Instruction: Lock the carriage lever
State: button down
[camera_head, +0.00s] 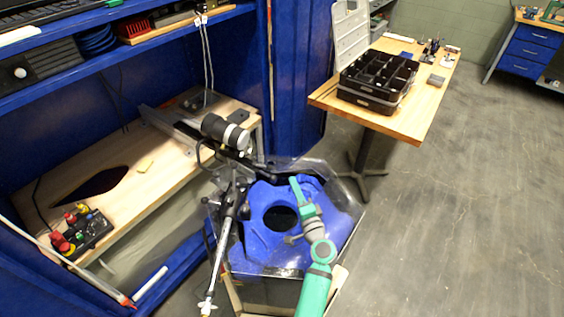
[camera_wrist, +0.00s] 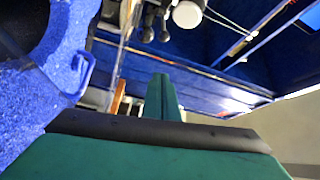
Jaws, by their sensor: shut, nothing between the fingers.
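The tank (camera_head: 340,228) has clear sides and a blue moulded insert with a round dark opening. A metal rail assembly (camera_head: 228,225) runs along its left side, with a grey-and-black cylinder (camera_head: 226,132) on top at the back. I cannot pick out the carriage lever with certainty. My gripper (camera_head: 295,187) is over the right half of the blue insert, its green fingers pointing toward the back. In the wrist view the fingers (camera_wrist: 164,90) are together and empty. A thin orange strip (camera_wrist: 118,98) shows left of them, apart in the picture; I cannot tell what it is.
A wooden workbench (camera_head: 165,180) in a blue frame stands at the left, with a box of red and yellow buttons (camera_head: 75,232). A wooden table (camera_head: 428,108) with a black organizer case (camera_head: 378,78) is behind. The floor at the right is clear.

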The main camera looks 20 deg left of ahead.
jog(key=f+x, duration=0.1)
jog(key=x, duration=1)
jog(key=shift+s+a+r, duration=0.1)
jog(key=shift+s+a, duration=0.15)
jog(key=shift+s, duration=0.35)
jog(key=shift+s+a+f, duration=0.1)
jog(key=shift+s+a, duration=0.1)
jog(key=shift+s, duration=0.4)
jog(key=shift+s+a+r, duration=0.1)
jog(key=shift+s+a, duration=0.15)
jog(key=shift+s, duration=0.35)
jog(key=shift+s+d, duration=0.1)
